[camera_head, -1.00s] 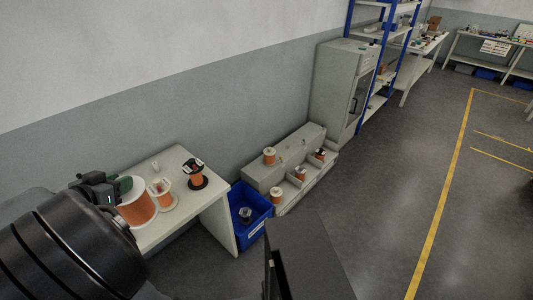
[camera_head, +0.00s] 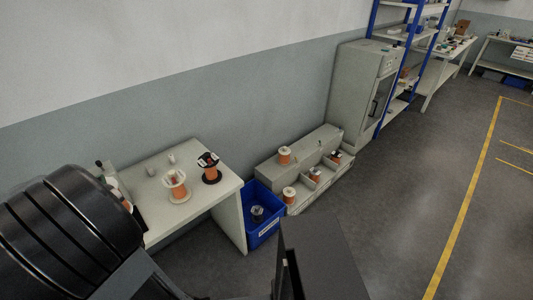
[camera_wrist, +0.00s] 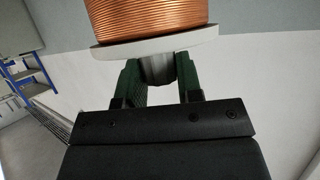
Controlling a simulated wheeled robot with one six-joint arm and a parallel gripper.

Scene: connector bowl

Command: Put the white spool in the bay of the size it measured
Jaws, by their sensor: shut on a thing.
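In the wrist view a large spool (camera_wrist: 150,18) of copper-coloured wire with a white flange fills the top. My gripper (camera_wrist: 158,72) is shut on the grey stub under that flange, with a green pad on each side. The spool's upper end is out of that view. In the head view my arm hides most of the gripper and the held spool. The stepped grey bay unit (camera_head: 266,172) stands on the floor against the wall, away from the gripper. Spools sit in its front bays (camera_head: 289,195) (camera_head: 314,174) (camera_head: 336,157), and one sits on its top (camera_head: 285,155).
The light table (camera_head: 222,190) carries another white-flanged spool (camera_head: 175,186), a black-flanged spool (camera_head: 210,168) and small white pegs (camera_head: 172,158). A blue bin (camera_head: 265,232) with a dark-ended spool stands between table and bay unit. Open floor lies to the right.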

